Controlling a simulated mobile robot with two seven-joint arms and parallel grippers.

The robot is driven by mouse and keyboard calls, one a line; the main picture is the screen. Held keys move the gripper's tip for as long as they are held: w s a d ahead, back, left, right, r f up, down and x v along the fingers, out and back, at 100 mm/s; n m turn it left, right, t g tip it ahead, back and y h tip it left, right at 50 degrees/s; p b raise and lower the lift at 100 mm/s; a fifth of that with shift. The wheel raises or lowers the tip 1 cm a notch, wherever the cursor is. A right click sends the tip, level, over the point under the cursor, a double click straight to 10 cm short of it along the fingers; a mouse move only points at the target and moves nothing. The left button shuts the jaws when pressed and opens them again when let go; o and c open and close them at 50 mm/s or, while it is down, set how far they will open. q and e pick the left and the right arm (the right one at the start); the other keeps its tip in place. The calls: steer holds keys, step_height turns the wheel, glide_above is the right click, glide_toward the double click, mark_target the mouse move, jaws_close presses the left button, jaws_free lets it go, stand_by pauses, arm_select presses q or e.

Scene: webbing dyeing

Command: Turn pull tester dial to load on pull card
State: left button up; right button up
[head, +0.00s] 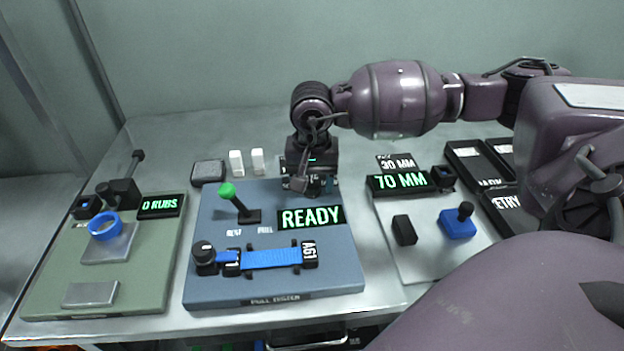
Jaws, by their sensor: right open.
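The pull tester (215,285) is a blue-grey board in the middle of the bench. It carries a lever with a green knob (227,190), a lit display reading READY (311,218) and a blue webbing strap (271,258) held between black end pieces, one marked A61. My right gripper (314,188) is open and points down over the board's back right part, just behind the display. The dial cannot be made out; the gripper covers that part of the board. I cannot pick out the pull card either. My left gripper is not in view.
A green board (50,265) with a blue ring and a 0 RUBS display stands left. A grey board (425,264) with a 70 MM display and a 30 MM card (398,163) stands right. Two white blocks (247,161) stand behind the tester. Black trays (472,161) lie at the far right.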

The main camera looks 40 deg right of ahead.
mark_target(312, 184)
step_height(312, 184, up, 11)
steer(key=p, duration=0.1)
stand_by(0.4)
steer(key=shift+f, duration=0.1)
stand_by(0.3)
